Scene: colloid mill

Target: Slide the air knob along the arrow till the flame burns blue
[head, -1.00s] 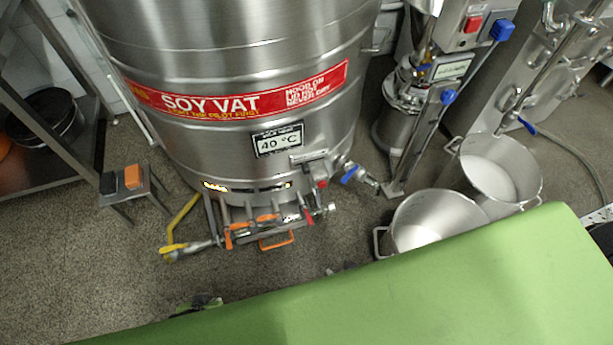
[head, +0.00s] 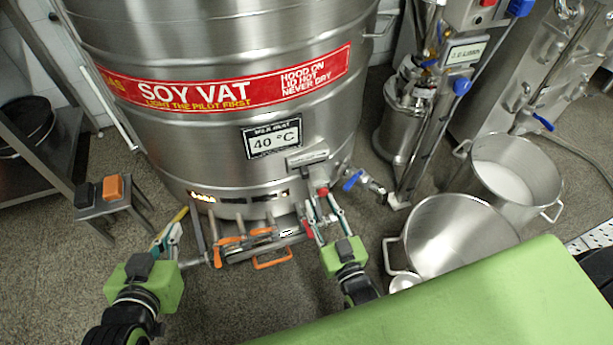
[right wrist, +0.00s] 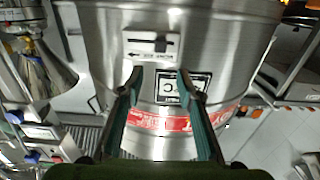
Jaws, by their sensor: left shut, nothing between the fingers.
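The air plate (head: 308,157), a pale label with a dark slot, is on the vat front below the 40 °C display. In the right wrist view it appears upside down (right wrist: 152,45), with an arrow and a dark air knob (right wrist: 163,43) in its slot. A yellow-orange flame (head: 203,197) shows through the vat's low window. My right gripper (head: 318,202) is open, just below the plate near a red button; its fingers (right wrist: 157,76) are apart and empty. My left gripper (head: 173,228) is shut and empty beside the yellow pipe at the vat's lower left.
A row of orange-handled valves (head: 250,238) runs along the vat's foot between my grippers. A blue-handled tap (head: 355,180) sticks out right of the right gripper. Steel pots (head: 455,240) stand at right. A green surface (head: 450,300) fills the lower right.

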